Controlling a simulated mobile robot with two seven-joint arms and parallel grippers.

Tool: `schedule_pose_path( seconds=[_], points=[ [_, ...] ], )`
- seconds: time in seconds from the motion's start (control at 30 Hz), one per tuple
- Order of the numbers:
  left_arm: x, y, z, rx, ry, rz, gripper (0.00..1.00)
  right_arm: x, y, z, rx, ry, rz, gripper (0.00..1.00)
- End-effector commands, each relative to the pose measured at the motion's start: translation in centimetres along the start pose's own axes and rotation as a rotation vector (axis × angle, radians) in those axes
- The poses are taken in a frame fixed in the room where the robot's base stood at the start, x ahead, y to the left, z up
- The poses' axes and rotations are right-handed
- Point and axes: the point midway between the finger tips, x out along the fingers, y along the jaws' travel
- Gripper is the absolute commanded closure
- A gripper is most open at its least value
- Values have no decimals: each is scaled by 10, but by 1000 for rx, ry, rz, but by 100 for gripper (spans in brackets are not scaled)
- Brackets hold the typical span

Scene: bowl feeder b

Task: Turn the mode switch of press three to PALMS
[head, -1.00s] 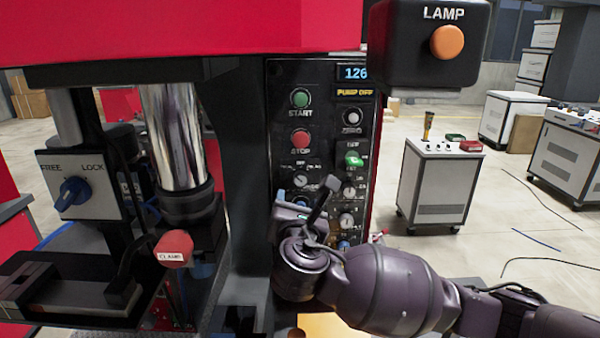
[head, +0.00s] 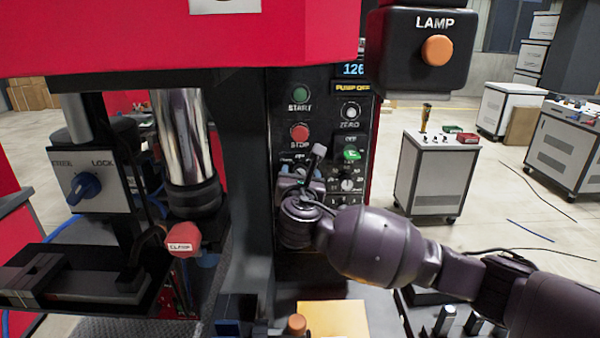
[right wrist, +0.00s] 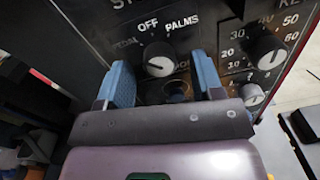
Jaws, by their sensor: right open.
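The mode switch (right wrist: 159,60) is a round black knob with a pale mark on the press's dark panel (head: 328,108). In the right wrist view, PEDAL, OFF and PALMS are printed around its upper side. The pale mark seems to lie toward the left, but its exact setting is hard to tell. My right gripper (right wrist: 160,66) is open, its blue fingers on either side of the knob in the picture. I cannot tell whether they touch it. In the head view my right gripper (head: 300,172) covers the switch. My left gripper is out of view.
Above are the green START button (head: 300,93) and red STOP button (head: 299,132). A numbered dial (right wrist: 267,52) sits right of the switch. The LAMP box (head: 400,65) juts out at upper right. A FREE/LOCK switch (head: 83,187) and red CLAMP knob (head: 184,239) are left.

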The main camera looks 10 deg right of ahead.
Motion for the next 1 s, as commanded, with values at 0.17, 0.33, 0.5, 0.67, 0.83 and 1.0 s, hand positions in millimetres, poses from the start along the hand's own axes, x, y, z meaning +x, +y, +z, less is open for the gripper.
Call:
schedule_pose_path(
  seconds=[0.17, 0.33, 0.5, 0.67, 0.83, 1.0],
  points=[
    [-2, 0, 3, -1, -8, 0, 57, 9, 0, 0, 0, 0, 1, 39],
    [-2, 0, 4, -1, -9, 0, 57, 11, 0, 0, 1, 0, 1, 39],
    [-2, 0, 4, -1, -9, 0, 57, 10, 0, 0, 1, 0, 1, 47],
    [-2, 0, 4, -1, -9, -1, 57, 10, 0, 0, 1, 0, 1, 71],
    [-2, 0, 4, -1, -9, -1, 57, 10, 0, 0, 1, 0, 1, 88],
    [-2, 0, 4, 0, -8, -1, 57, 10, 0, 0, 19, 1, 0, 88]
  ],
)
